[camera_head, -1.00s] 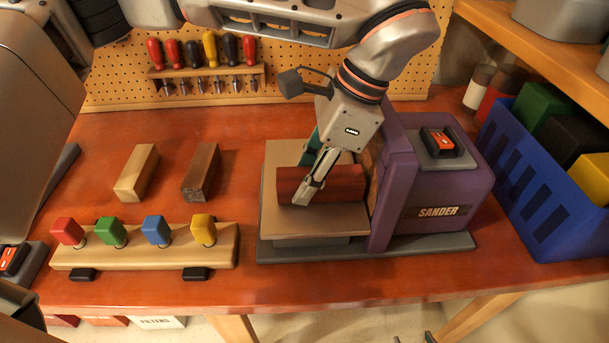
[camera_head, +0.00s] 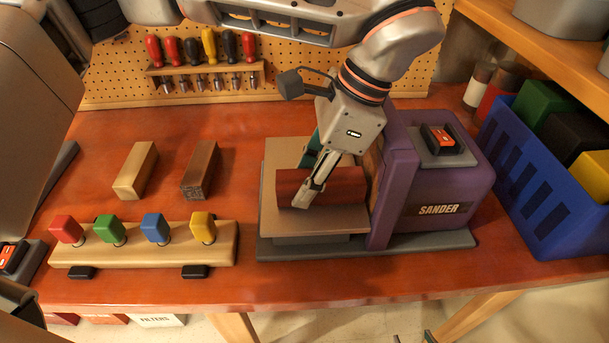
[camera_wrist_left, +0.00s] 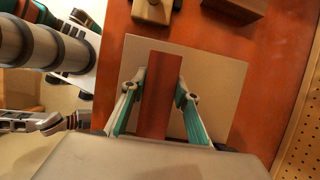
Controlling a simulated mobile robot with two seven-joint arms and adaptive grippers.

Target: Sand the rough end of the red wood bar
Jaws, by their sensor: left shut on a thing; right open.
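The red wood bar (camera_head: 346,187) lies along the tan table (camera_head: 285,222) of the purple sander (camera_head: 425,185). My left gripper (camera_head: 308,193) reaches down from above and is shut on the bar. In the left wrist view the fingers (camera_wrist_left: 159,95) flank the red bar (camera_wrist_left: 162,70). The bar's right end is close to the sander's upright face; I cannot tell if they touch. That end's surface is hidden. A red rocker switch (camera_head: 439,139) sits on top of the sander. My right gripper (camera_head: 414,338) barely shows at the bottom edge, open and empty, in front of the bench.
Two wood blocks, one pale (camera_head: 136,171) and one brown (camera_head: 200,170), lie left of the sander. A wooden rail (camera_head: 120,257) with coloured knobs stands at the front left. A blue crate (camera_head: 550,200) stands at the right. Screwdrivers (camera_head: 205,52) hang on the pegboard.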

